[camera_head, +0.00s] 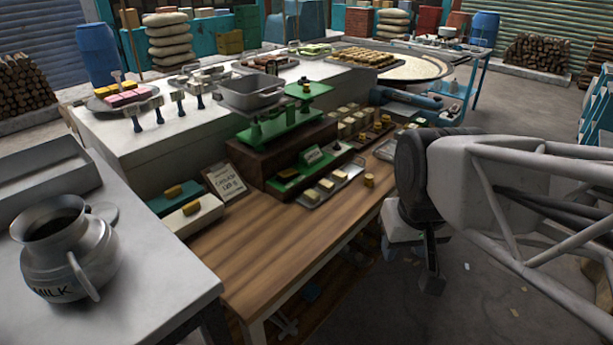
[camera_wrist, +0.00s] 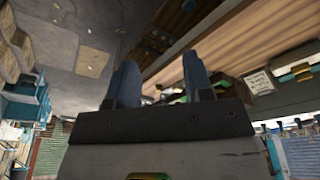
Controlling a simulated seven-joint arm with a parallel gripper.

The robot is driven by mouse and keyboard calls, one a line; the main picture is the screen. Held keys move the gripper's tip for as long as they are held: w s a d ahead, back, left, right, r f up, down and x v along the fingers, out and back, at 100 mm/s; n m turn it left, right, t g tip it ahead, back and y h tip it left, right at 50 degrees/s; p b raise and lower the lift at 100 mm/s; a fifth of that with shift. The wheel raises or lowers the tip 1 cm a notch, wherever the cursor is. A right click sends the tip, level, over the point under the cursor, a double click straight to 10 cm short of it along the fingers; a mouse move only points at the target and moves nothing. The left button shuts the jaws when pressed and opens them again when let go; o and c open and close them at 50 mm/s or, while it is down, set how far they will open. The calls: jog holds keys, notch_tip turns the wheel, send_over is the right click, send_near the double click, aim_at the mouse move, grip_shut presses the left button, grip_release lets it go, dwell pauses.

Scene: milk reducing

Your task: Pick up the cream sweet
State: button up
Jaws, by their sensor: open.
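Pale cream-coloured sweets (camera_head: 325,184) sit on a metal tray (camera_head: 338,180) near the front edge of the wooden counter, with a small golden-brown piece (camera_head: 369,180) at the tray's right end. More pale and brown sweets (camera_head: 350,122) stand in rows on a tray behind. Which one is the cream sweet is not certain. My gripper (camera_head: 432,280) hangs to the right of the counter, over the floor and apart from the sweets. In the wrist view my gripper (camera_wrist: 160,80) has its two dark fingers spread, with no object visible between them.
A green scale (camera_head: 275,128) stands on a dark wooden block behind the tray. A milk can (camera_head: 65,250) stands on the left table. The counter's front left is bare.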

jog(key=w+a+n, duration=0.2)
jog(key=w, duration=0.8)
jog(key=n+g, duration=0.2)
jog(key=n, duration=0.4)
send_over(312, 193)
notch_tip(312, 193, down, 11)
jog(key=shift+s+d+f, duration=0.1)
jog(key=shift+f, duration=0.25)
jog(key=shift+f, duration=1.25)
jog(key=shift+f, duration=0.1)
